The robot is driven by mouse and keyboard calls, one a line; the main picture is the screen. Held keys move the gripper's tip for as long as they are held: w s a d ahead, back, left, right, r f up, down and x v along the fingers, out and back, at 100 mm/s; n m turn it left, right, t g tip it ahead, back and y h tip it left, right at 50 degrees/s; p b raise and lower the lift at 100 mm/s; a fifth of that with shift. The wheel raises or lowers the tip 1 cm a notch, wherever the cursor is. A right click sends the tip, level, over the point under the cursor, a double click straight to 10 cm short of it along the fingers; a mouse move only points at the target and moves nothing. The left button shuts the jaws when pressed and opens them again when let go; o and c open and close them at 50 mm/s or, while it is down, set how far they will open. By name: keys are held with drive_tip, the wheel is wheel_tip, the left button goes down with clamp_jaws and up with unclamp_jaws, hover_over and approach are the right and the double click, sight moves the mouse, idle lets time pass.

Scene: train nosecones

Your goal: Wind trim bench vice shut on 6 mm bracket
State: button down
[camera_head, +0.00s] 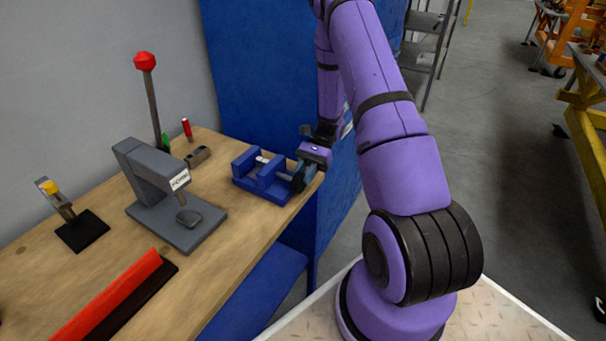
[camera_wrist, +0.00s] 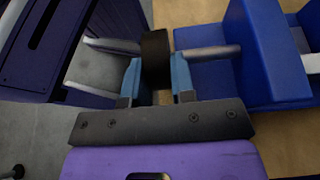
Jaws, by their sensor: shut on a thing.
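The blue bench vice (camera_head: 262,180) stands at the right end of the wooden bench, and its blue body (camera_wrist: 262,50) fills the upper right of the wrist view. My gripper (camera_head: 303,172) is at the vice's right end. In the wrist view my gripper (camera_wrist: 156,78) has its two light-blue fingers shut on the dark round hub (camera_wrist: 155,52) of the vice's handle. Silver rods stick out on both sides of the hub; the right one runs to the vice body. I cannot make out the 6 mm bracket, nor whether the vice jaws touch anything.
A grey press (camera_head: 165,190) stands left of the vice on the bench (camera_head: 225,250). A red-knobbed lever (camera_head: 145,62) rises behind it. A small grey block (camera_head: 197,157) lies behind the vice. A red bar (camera_head: 110,300) lies in front. A blue panel stands behind the vice.

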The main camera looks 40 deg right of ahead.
drive_tip(key=shift+d+f+g+y, duration=0.1)
drive_tip(key=shift+f+g+y, duration=0.2)
drive_tip(key=shift+y, duration=0.6)
drive_tip(key=shift+f+g+y, duration=0.2)
drive_tip(key=shift+g+y, duration=0.1)
drive_tip(key=shift+y, duration=0.6)
drive_tip(key=c, duration=1)
unclamp_jaws()
drive_tip(key=shift+o, duration=0.2)
drive_tip(key=v, duration=1)
drive_tip(key=shift+w+d+f, duration=0.1)
drive_tip(key=shift+w+d, duration=0.1)
drive_tip(key=shift+d, duration=0.15)
